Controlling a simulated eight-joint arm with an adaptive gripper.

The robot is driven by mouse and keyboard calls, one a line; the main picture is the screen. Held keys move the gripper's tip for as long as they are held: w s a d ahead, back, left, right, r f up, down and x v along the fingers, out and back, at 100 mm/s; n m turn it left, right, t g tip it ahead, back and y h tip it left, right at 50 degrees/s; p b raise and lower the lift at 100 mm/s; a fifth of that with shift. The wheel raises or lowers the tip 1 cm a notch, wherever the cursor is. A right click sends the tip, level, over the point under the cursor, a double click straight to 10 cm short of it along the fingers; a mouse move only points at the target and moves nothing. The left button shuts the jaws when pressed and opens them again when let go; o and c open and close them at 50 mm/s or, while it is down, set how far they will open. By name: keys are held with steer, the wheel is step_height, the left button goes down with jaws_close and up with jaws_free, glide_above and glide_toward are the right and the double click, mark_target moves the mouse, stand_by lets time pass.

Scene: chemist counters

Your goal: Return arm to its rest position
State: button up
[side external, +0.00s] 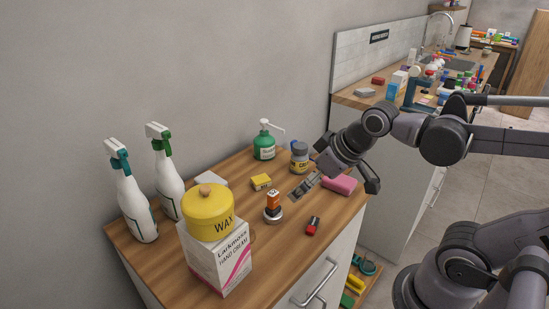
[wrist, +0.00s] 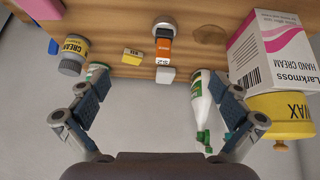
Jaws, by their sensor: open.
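The arm reaches in from the right side of the side view, bent at the wrist. A small orange and white item (side external: 273,200) stands on a round metal base (side external: 273,215) left of the fingers; it also shows in the wrist view (wrist: 163,52).
A yellow wax tub (side external: 207,216) sits on a hand cream box (side external: 222,264) at the front left. Two white spray bottles (side external: 133,205) stand behind.

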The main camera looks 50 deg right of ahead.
steer(key=shift+s+f+m, duration=0.5)
steer(key=shift+s+f, duration=0.35)
steer(key=shift+f, duration=0.1)
